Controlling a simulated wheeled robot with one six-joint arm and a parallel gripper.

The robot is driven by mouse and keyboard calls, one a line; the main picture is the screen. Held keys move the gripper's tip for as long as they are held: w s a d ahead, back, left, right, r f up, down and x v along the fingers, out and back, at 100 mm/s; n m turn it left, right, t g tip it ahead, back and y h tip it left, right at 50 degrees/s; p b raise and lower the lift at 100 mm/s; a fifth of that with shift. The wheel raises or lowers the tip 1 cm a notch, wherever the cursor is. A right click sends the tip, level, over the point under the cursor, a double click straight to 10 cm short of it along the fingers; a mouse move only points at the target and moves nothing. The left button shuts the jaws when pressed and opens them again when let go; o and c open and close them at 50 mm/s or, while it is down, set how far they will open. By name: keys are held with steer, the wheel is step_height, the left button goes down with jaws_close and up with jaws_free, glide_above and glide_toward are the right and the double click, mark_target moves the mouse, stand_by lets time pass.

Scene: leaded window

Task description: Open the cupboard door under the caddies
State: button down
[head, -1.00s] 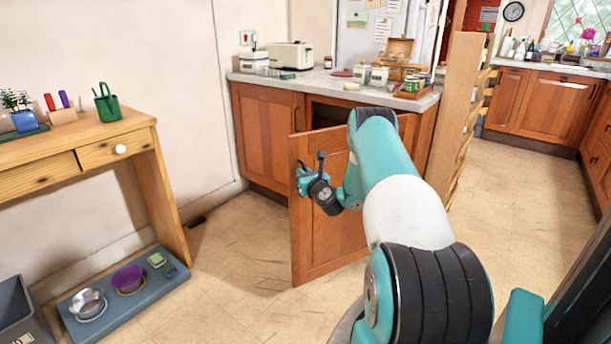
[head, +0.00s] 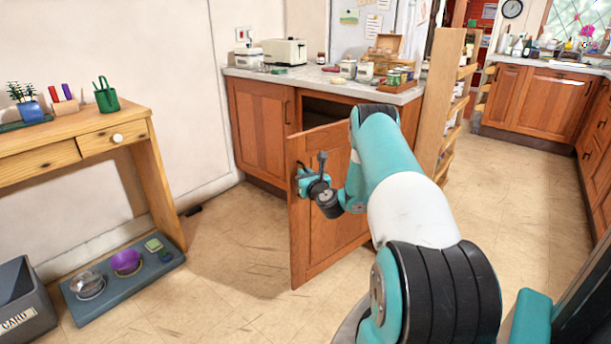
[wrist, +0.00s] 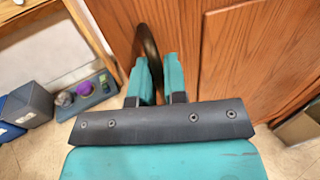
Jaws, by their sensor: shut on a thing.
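The cupboard door (head: 325,235) is a brown wooden panel that stands swung well open from the cupboard under the counter. The dark inside of the cupboard shows above and behind it. My gripper (head: 302,181) is at the door's upper free edge, at the left. In the wrist view, my gripper (wrist: 160,80) has its two teal fingers close together on the dark curved door handle (wrist: 148,48), beside the wooden door (wrist: 245,55). The caddies (head: 397,76) stand on the counter above, small and hard to make out. My arm hides part of the door.
The closed cupboard door (head: 262,130) is at the left of the opening. A wooden rack (head: 440,100) stands close at the right. A side table (head: 75,140) and a grey mat with bowls (head: 125,285) are at the left. The floor between is clear.

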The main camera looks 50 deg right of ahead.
steer(key=shift+d+r, duration=0.15)
steer(key=shift+d, duration=0.1)
steer(key=c, duration=1.2)
jaws_free()
steer(key=shift+s, duration=0.1)
steer(key=shift+a, duration=0.15)
steer(key=shift+a, duration=0.1)
steer(key=b+v, duration=1.7)
steer(key=b, duration=0.7)
